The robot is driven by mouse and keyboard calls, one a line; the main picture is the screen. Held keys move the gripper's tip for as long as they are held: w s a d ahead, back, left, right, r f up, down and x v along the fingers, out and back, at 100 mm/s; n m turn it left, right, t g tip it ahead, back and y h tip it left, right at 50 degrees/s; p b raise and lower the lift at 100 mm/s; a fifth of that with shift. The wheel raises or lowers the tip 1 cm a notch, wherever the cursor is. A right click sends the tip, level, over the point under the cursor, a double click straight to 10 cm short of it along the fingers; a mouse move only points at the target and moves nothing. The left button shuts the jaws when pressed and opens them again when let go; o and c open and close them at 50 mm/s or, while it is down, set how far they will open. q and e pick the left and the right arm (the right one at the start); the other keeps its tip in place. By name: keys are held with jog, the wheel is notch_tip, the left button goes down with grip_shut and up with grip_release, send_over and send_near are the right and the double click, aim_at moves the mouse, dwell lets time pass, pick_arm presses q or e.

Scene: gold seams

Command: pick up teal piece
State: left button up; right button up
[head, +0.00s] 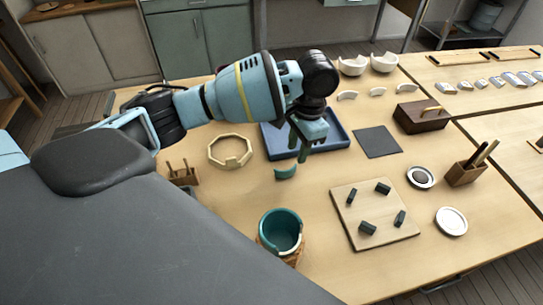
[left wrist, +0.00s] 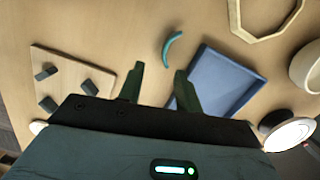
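The teal piece (head: 286,173) is a small curved shard lying on the wooden table, just in front of the blue tray. It also shows in the left wrist view (left wrist: 171,48), beyond the fingertips and between their lines. My left gripper (head: 300,154) hangs above the table over the tray's front edge, pointing down. In the left wrist view its two fingers (left wrist: 160,69) are apart with nothing between them. The gripper is apart from the teal piece. A teal bowl (head: 268,228) with a broken rim stands at the table's front. My right gripper is not in view.
The blue tray (head: 338,127) lies under my left gripper. A wooden octagonal ring (head: 213,150) is left of it. A board (head: 350,226) with several dark blocks lies to the right. White bowls and shards (head: 352,66) stand at the back. A brown box (head: 420,118) stands at right.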

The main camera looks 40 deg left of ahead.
aim_at(288, 170)
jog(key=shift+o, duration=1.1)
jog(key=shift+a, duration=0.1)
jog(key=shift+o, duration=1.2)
pick_arm(q)
jog(key=f, duration=0.2)
jog(key=shift+s+a+f, duration=0.15)
jog(key=shift+a+f, duration=0.05)
jog(key=shift+f, duration=0.1)
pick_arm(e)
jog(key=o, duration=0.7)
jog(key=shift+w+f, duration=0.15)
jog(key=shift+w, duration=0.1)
pick_arm(q)
jog(key=f, duration=0.1)
jog(key=a+f, duration=0.1)
jog(key=f, duration=0.2)
jog(key=shift+s+a+f+b, duration=0.15)
jog(key=shift+s+f+b, duration=0.05)
jog(key=shift+s+b, duration=0.15)
jog(key=shift+f, duration=0.35)
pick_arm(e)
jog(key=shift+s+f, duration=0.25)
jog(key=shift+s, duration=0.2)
